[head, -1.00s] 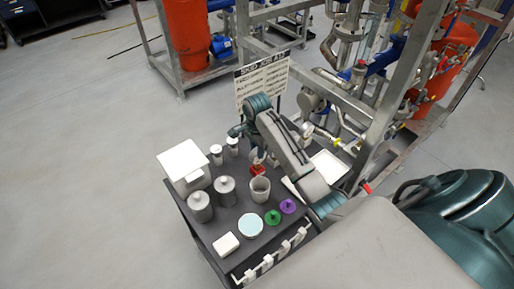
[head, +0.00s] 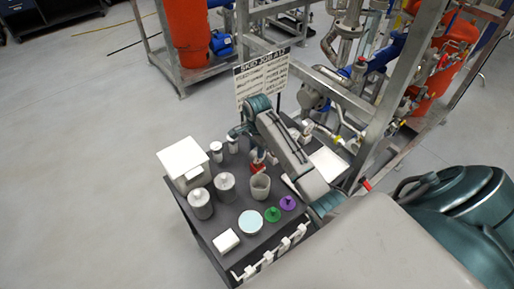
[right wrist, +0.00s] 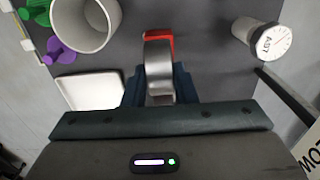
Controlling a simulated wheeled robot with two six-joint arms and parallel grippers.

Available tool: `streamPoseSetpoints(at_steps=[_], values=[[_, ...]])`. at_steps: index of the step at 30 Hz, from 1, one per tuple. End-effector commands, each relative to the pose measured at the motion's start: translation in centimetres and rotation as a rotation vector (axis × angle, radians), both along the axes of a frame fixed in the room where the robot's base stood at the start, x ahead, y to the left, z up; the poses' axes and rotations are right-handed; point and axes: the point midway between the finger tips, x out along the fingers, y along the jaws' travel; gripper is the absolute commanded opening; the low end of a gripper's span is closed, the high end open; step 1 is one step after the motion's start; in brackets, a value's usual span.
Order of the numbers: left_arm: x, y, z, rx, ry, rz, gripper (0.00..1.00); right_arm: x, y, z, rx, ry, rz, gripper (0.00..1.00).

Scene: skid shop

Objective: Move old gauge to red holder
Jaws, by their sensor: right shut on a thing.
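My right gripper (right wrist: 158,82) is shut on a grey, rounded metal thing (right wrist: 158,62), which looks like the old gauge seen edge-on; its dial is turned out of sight. The red holder (right wrist: 160,34) shows right behind and under it in the right wrist view. I cannot tell whether the gauge rests in it or is just above. In the head view the red holder (head: 258,168) shows on the dark table (head: 232,205) behind the grey cup, and my forearm hides most of the gripper. My left gripper is not in view.
A grey cup (head: 260,187) stands close to the red holder. Green (head: 272,214) and purple (head: 288,203) stands are in front. A sign (head: 262,80) and pipe frame rise behind.

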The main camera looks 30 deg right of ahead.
Motion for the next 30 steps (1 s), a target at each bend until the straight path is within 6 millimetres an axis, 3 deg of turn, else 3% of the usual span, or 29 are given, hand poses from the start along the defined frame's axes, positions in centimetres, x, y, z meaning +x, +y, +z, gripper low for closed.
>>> streamPoseSetpoints(at_steps=[27,28,30], values=[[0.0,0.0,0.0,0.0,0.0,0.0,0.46,0.0,0.0,-1.0,0.0,-0.001,0.0,0.12],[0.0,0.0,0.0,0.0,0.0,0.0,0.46,0.0,0.0,-1.0,0.0,-0.001,0.0,0.27],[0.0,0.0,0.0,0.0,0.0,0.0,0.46,0.0,0.0,-1.0,0.0,0.0,0.0,0.41]])
